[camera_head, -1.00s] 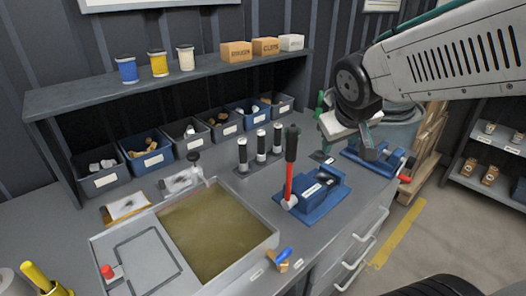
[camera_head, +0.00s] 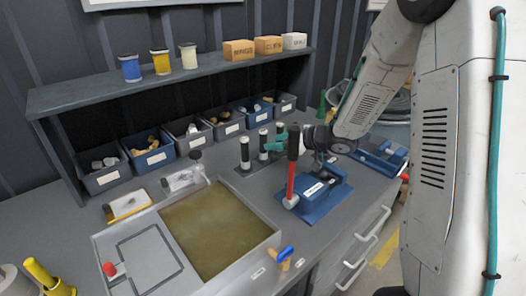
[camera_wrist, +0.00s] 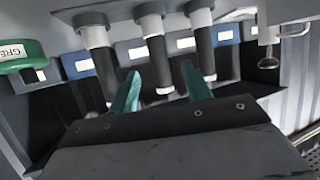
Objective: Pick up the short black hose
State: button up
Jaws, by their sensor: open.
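Three upright black hoses with pale ends stand on the bench in front of the bins: a left one (camera_head: 244,153), a middle one (camera_head: 263,143) and a right one (camera_head: 279,129). I cannot tell which is the short one. My gripper (camera_head: 273,146) is open, its green fingers pointing at the hoses from the right, partly behind the red-and-black lever. In the wrist view, my gripper (camera_wrist: 160,69) has its two green fingers apart, with the middle of the three hoses (camera_wrist: 158,58) showing between their tips. Whether it lies within their reach is unclear.
A blue hand pump (camera_head: 318,190) with a tall red lever (camera_head: 291,180) stands close to my gripper. Labelled bins (camera_head: 153,152) line the back under a shelf (camera_head: 150,82). A shallow tray (camera_head: 275,240) lies at the front.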

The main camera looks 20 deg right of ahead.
send_over(259, 159)
jog(key=w, duration=0.1)
notch_tip(259, 159, down, 2)
jog(key=shift+d+f, duration=0.15)
jog(key=shift+f, duration=0.05)
grip_shut()
